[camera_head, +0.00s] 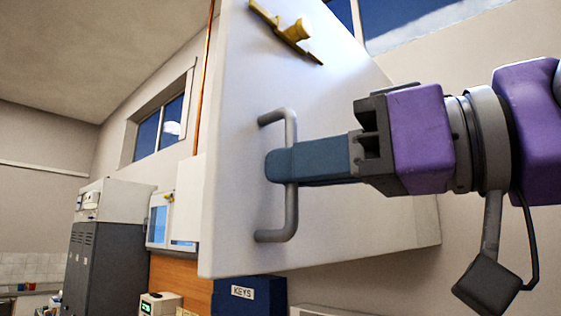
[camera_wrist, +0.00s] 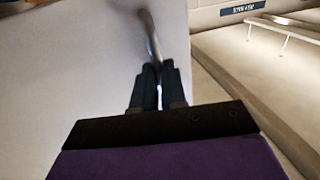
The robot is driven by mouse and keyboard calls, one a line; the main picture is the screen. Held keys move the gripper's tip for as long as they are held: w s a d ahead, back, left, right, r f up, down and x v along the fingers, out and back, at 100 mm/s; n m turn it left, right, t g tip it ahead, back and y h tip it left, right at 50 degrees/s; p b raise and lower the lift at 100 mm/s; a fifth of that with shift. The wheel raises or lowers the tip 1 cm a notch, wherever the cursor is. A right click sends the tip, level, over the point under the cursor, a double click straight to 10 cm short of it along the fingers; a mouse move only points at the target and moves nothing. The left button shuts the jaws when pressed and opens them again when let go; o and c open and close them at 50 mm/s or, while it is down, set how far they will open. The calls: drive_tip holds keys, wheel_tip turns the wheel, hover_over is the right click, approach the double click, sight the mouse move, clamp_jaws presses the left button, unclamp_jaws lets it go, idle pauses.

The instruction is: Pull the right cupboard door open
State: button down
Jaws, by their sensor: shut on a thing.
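The white cupboard door (camera_head: 235,190) fills the middle of the head view and stands out at an angle from the wall. Its grey bar handle (camera_head: 291,222) runs upright near the door's lower part. My gripper (camera_head: 285,166) is shut on the handle at about its middle, reaching in from the right. In the wrist view the fingers (camera_wrist: 158,85) close around the handle (camera_wrist: 149,32), and the door's white face (camera_wrist: 75,70) lies to the left. The cupboard's inside is hidden behind the door.
A yellow fitting (camera_head: 290,32) sits on the door above the handle. A blue box marked KEYS (camera_head: 250,293) is below the door. A grey cabinet (camera_head: 105,250) stands at the left.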

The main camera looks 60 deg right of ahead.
drive_tip(key=shift+s+d+r, duration=0.1)
drive_tip(key=shift+s, duration=0.1)
drive_tip(key=c, duration=1.6)
unclamp_jaws()
drive_tip(key=shift+d, duration=0.1)
drive_tip(key=o, duration=0.4)
drive_tip(key=shift+d, duration=0.45)
drive_tip(key=shift+a, duration=0.1)
drive_tip(key=shift+a, duration=0.2)
drive_tip(key=s+p, duration=0.2)
drive_tip(key=s, duration=0.4)
drive_tip(key=s+p, duration=0.2)
drive_tip(key=s, duration=0.3)
drive_tip(key=s+p, duration=0.2)
drive_tip(key=s, duration=0.4)
drive_tip(key=shift+s+d, duration=0.3)
drive_tip(key=shift+d, duration=0.1)
